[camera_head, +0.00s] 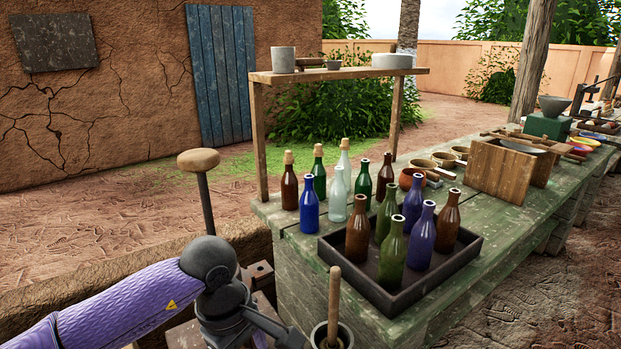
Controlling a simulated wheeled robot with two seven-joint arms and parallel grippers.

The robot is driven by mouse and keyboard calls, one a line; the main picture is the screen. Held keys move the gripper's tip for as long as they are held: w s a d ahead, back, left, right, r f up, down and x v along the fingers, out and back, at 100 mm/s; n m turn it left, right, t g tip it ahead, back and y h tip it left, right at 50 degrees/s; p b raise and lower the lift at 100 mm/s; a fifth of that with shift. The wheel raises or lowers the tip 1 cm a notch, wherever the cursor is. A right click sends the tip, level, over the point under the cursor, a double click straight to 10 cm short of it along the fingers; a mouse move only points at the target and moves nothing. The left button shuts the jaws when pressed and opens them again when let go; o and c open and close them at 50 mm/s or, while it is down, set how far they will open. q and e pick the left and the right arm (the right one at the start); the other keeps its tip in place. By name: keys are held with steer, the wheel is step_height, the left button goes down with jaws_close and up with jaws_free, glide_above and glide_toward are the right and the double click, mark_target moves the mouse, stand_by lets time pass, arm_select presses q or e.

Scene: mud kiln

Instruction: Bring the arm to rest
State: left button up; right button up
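My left arm (120,305) comes in from the lower left, with a purple sleeve and a dark grey wrist joint. My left gripper (270,328) is low at the bottom edge, left of the green wooden bench (305,285). Its fingertips do not show clearly, so I cannot tell whether it is open or holds anything. My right arm and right gripper are out of view.
A dark tray (465,258) with several bottles stands on the bench. More bottles stand behind it, below a raised shelf (340,74). A mortar with pestle (334,305) and a wooden-knobbed post (199,160) are near my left arm. A wooden box (497,170) stands farther right.

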arm_select(q)
steer(key=d+f+n+h, duration=0.7)
steer(key=d+n+h, duration=0.2)
steer(key=n+h, duration=0.5)
steer(key=a+f+n+t+y+b, duration=0.1)
steer(key=a+f+n+t+y, duration=0.3)
steer(key=f+n, duration=0.6)
steer(key=a+f+n+t+y+b, duration=0.15)
steer(key=a+f+n+t, duration=0.45)
steer(key=n, duration=0.8)
steer(key=s+a+f+n+g+y, duration=0.1)
steer(key=s+a+f+n+y, duration=0.55)
steer(key=s+f+n, duration=0.35)
steer(key=s+a+f+n+g+y, duration=0.1)
steer(key=s+f+n+g, duration=0.2)
steer(key=s, duration=0.7)
steer(key=s+a+f+n+g+y, duration=0.1)
steer(key=s+a+f+n+g, duration=0.1)
steer(key=s, duration=0.8)
steer(key=s+a+f+n+g+y, duration=0.2)
steer(key=s+f+n+g, duration=0.2)
steer(key=s, duration=0.7)
steer(key=shift+f+n+g, duration=0.2)
steer(key=shift+n+g, duration=0.1)
steer(key=shift+n, duration=0.6)
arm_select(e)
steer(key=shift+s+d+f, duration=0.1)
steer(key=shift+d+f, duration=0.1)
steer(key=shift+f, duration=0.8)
